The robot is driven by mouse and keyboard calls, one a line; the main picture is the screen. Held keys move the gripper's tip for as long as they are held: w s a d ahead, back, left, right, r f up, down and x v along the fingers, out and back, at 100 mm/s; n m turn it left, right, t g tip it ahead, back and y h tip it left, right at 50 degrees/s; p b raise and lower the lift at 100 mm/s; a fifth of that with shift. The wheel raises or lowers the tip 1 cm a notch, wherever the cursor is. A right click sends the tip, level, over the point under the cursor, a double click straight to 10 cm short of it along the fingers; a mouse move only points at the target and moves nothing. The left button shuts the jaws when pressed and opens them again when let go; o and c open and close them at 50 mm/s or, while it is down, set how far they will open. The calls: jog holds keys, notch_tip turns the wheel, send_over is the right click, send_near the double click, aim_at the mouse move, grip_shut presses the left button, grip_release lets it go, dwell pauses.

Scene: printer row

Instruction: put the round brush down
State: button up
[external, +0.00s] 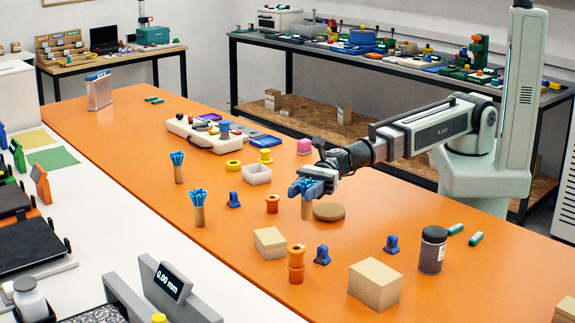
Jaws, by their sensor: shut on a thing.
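My gripper (310,186) is shut on a round brush with blue bristles and a tan handle (307,209). The brush is about upright, bristles up, and partly hidden by the fingers. Its lower end shows just left of a flat round brown disc (330,212). I cannot tell whether it touches the orange table (130,130) or hangs just above it. Two similar brushes stand upright on the table to the left, one farther back (178,171) and one nearer (198,210).
An orange spool (272,204) and a blue part (234,200) stand left of the held brush. Cardboard boxes (375,284), stacked orange spools (296,264) and a dark jar (432,250) stand nearer the camera. A white tray (257,174) lies behind. Bare table surrounds these things.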

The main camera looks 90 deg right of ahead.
jog(key=s+a+r+n+g+y, duration=0.1)
jog(key=s+a+r+g, duration=0.1)
jog(key=s+a+r, duration=0.35)
jog(key=s+a+r+n+g, duration=0.2)
jog(key=s+a, duration=0.5)
jog(key=a, duration=0.2)
jog(key=s+a+r+n+g+y, duration=0.1)
jog(key=s+a+r+g, duration=0.15)
jog(key=s+a, duration=0.4)
jog(key=shift+m+t+h, duration=0.3)
jog(key=shift+t, duration=0.35)
jog(key=shift+w+a+f, duration=0.5)
jog(key=shift+a+f, duration=0.05)
jog(key=shift+f, duration=0.95)
jog(key=shift+w+a+f, duration=0.45)
jog(key=shift+a+f, duration=0.05)
jog(key=shift+f, duration=1)
jog(key=shift+w+a+f, duration=0.5)
jog(key=shift+a+f, duration=0.05)
jog(key=shift+f, duration=0.95)
jog(key=shift+f, duration=0.1)
jog(key=o, duration=1)
